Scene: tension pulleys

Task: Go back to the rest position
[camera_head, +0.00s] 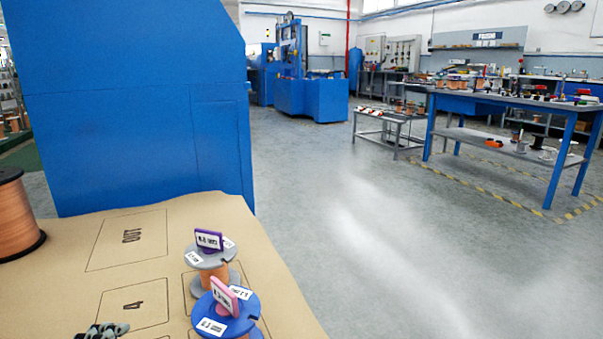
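A dark grey jointed part, which looks like my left gripper (103,331), shows at the bottom edge, left of the spools. Most of it is cut off by the frame, so its fingers and anything between them are hidden. My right gripper is not in view. A grey spool (210,258) with copper-coloured winding and a purple tag stands upright on the brown-covered table (75,240). In front of it stands a blue spool (233,318) with a pink tag, partly cut off below.
A large copper wire spool (17,215) stands at the table's left edge. A tall blue cabinet (130,100) rises behind the table. Open grey floor (400,240) lies right; a blue workbench (510,108) stands farther back.

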